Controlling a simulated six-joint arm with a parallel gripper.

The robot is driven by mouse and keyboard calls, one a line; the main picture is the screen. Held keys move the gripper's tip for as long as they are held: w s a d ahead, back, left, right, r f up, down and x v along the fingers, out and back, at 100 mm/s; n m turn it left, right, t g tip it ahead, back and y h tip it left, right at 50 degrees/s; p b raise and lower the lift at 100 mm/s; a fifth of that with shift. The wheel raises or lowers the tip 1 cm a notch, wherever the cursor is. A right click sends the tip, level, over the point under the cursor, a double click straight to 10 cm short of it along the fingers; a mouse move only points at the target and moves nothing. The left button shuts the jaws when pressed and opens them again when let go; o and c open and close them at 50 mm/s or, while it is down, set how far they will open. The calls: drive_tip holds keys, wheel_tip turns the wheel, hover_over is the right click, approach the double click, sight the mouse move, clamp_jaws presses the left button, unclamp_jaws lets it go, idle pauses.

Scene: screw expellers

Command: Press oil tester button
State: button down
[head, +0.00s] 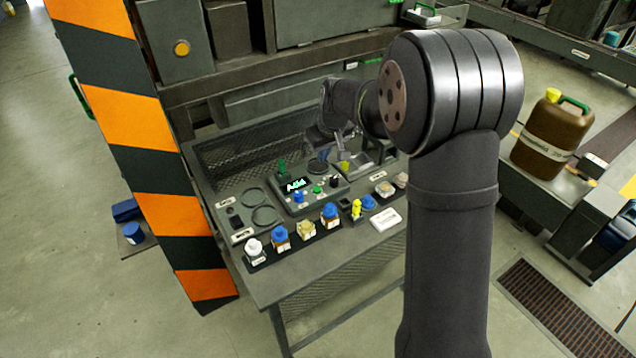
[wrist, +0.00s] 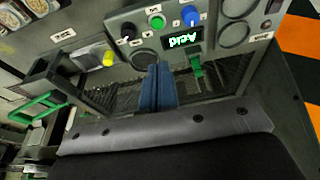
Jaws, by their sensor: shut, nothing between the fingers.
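The oil tester (head: 312,203) is a grey box on the bench, with a lit green display (head: 296,185) reading "Acid", also legible upside down in the wrist view (wrist: 183,40). A green button (wrist: 157,22) sits between a blue knob (wrist: 190,15) and a black knob (wrist: 128,30). In the head view the green button (head: 317,190) is small, right of the display. My gripper (wrist: 157,68) has its blue fingers together and empty. In the wrist view the fingertips appear just short of the tester's edge, in line with the button, apart from it. My arm partly hides the gripper in the head view.
Several small capped bottles (head: 306,229) stand along the bench front. Round dark rings (head: 265,215) lie left of the tester. A stand with a green handle (wrist: 40,105) and a yellow-capped item (wrist: 109,58) are beside it. A striped post (head: 180,190) rises at the left.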

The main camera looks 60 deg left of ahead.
sight(318, 190)
drive_tip(key=shift+f, duration=0.1)
drive_tip(key=x, duration=0.8)
drive_tip(key=d+x, duration=0.1)
drive_tip(key=x, duration=0.4)
drive_tip(key=shift+f, duration=0.55)
drive_tip(key=shift+f, duration=0.1)
drive_tip(key=shift+d+f, duration=0.1)
drive_tip(key=shift+f, duration=0.8)
wheel_tip(318, 190, up, 5)
drive_tip(key=shift+r, duration=0.1)
drive_tip(key=v, duration=0.9)
drive_tip(key=shift+r, duration=0.35)
